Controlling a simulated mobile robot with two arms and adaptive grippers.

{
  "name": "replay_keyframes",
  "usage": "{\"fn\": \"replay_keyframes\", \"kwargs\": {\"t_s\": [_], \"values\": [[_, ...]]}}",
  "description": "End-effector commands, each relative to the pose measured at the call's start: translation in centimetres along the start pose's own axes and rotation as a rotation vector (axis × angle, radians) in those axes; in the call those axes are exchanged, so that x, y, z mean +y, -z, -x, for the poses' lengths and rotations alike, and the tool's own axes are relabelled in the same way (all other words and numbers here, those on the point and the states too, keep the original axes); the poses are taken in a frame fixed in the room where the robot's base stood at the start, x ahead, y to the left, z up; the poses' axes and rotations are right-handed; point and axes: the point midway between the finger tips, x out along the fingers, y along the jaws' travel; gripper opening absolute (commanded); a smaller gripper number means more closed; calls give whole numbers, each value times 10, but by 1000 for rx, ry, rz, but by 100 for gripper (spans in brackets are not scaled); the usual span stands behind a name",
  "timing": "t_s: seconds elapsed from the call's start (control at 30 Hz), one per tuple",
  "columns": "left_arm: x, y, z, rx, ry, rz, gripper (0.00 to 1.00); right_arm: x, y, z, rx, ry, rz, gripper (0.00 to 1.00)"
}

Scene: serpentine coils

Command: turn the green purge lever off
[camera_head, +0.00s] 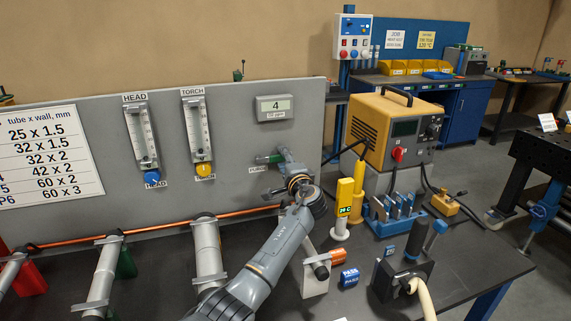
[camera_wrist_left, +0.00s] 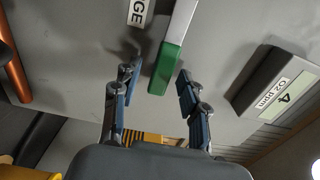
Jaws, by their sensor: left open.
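The purge lever has a green grip (camera_head: 266,159) and stands out from the grey panel, beside its "PURGE" label (camera_head: 258,169). In the left wrist view the green grip (camera_wrist_left: 167,68) hangs from a pale metal bar, with its end between the fingertips. My left gripper (camera_head: 284,157) is at the panel, just right of the lever in the head view. Its two blue-padded fingers (camera_wrist_left: 158,80) are open, one on each side of the grip's end, with gaps visible on both sides. The gripper partly hides the lever's right end in the head view. My right gripper is not seen.
An oxygen display reading 4 (camera_head: 274,108) is on the panel above the lever. Two flowmeters (camera_head: 144,140), (camera_head: 197,130) are to its left. A yellow-grey power unit (camera_head: 395,130) stands right of my arm. An orange tube (camera_head: 150,228) runs along the panel's foot.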

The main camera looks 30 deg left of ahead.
Motion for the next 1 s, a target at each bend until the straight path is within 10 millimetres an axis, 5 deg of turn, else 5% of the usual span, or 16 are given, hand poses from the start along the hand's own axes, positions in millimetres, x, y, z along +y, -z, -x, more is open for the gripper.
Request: {"fn": "replay_keyframes", "kwargs": {"t_s": [0.17,0.6,1.0], "values": [[2,1,17,3,-1,0,43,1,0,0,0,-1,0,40],[1,1,103,3,-1,0,43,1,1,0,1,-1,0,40],[1,0,120,0,0,-2,43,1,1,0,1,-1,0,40]]}}
